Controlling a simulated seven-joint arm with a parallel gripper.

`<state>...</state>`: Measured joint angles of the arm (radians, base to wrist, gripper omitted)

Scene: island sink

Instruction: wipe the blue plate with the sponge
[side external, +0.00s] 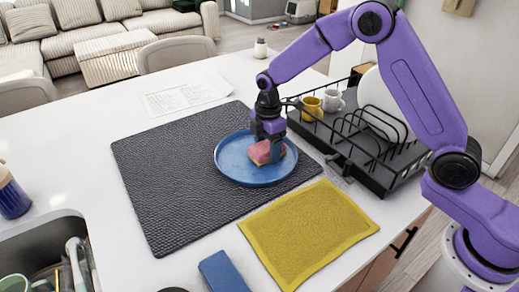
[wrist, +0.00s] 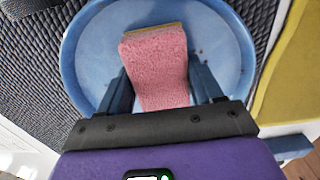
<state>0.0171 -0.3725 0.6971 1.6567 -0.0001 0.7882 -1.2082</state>
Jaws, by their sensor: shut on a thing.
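The blue plate (side external: 232,160) lies on a dark woven mat on the counter. My gripper (side external: 268,148) is over the right half of the plate, pointing down, and shut on a pink sponge (side external: 262,152) with a yellowish layer underneath. The sponge appears to be at the plate's surface; I cannot tell whether it is touching. In the wrist view the sponge (wrist: 158,62) sits between the two fingers, over the blue plate (wrist: 88,50). Small dark reddish specks show on the plate to the right of the sponge. The plate's surface under the sponge is hidden.
The dark mat (side external: 165,170) extends left of the plate. A yellow cloth (side external: 310,230) lies in front. A black dish rack (side external: 385,165) with a yellow mug (side external: 312,107) and white dishes stands close on the right. The sink (side external: 40,245) is at front left. A paper sheet (side external: 185,95) lies behind.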

